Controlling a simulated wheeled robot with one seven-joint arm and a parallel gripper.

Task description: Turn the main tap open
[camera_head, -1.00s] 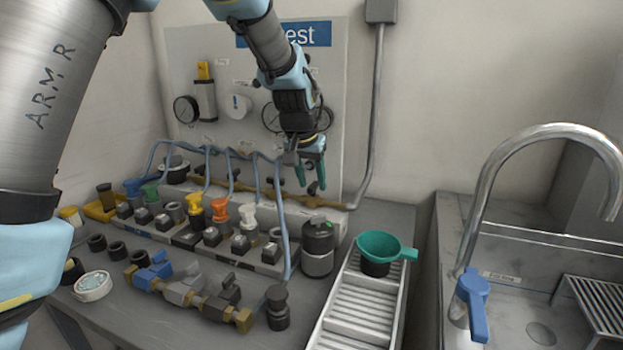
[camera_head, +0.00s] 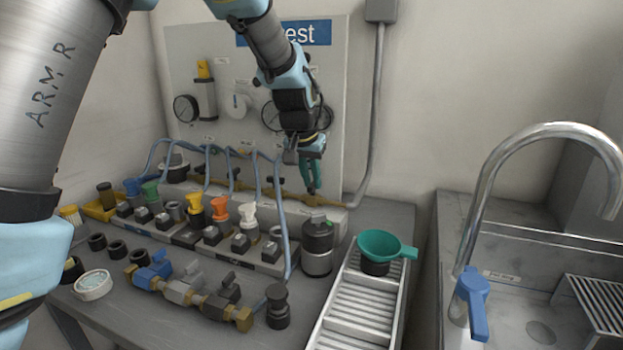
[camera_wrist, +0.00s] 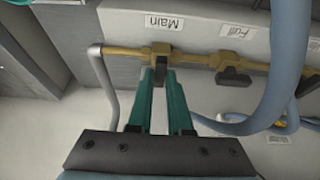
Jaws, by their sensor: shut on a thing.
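The main tap (camera_wrist: 161,66) is a dark handle on a brass pipe (camera_wrist: 200,58), below the label "Main" (camera_wrist: 165,22) in the wrist view. My gripper (camera_wrist: 160,78) has its two teal fingers on either side of this handle and is shut on it near the fingertips. The handle lies roughly in line with the fingers and across the pipe. In the head view my gripper (camera_head: 313,188) reaches down to the right end of the brass pipe, and its fingers largely hide the tap.
A second dark tap handle (camera_wrist: 233,76) sits beside it, under another label. Blue hoses (camera_wrist: 288,60) hang close by.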

